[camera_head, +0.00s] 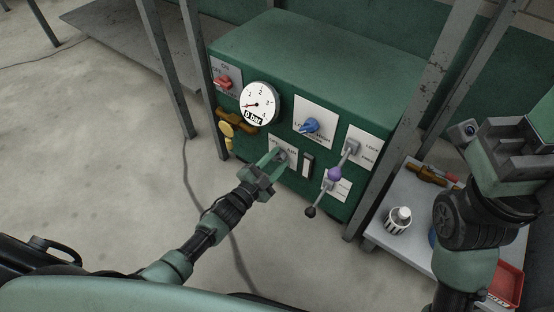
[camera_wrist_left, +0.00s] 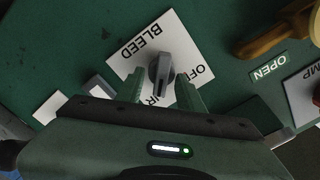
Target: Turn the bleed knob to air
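The grey bleed knob (camera_wrist_left: 160,72) sits on a white plate (camera_wrist_left: 127,68) marked BLEED, OFF and a partly hidden word ending in IR. The knob's slotted end points toward my gripper, between OFF and the partly hidden word. My left gripper (camera_wrist_left: 162,92) is open, with one finger on each side of that end; contact is not clear. In the head view my left gripper (camera_head: 279,158) is at the lower front of the green cabinet and partly covers the plate. My right gripper (camera_head: 505,150) is raised at the right; its fingers are not clear.
A side shelf (camera_head: 385,240) holds several items.

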